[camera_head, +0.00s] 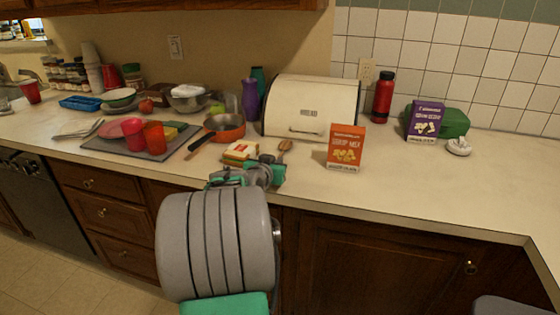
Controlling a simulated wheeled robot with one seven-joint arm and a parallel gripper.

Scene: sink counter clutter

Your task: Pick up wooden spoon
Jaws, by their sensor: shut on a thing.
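The wooden spoon (284,147) is brown, and its head shows at the counter's front part, just beyond my gripper. My gripper (275,165) is at the front edge of the counter, to the left of the orange box. It is shut on the spoon; the handle is mostly hidden by the gripper and arm. I cannot tell whether the spoon touches the counter or is a little above it.
A sandwich-like stack (240,152) lies close to the gripper's left. An orange soup-mix box (346,147) stands to the right, a cream bread box (311,105) behind, and an orange pan (225,126) at back left. The counter at far right (500,190) is clear.

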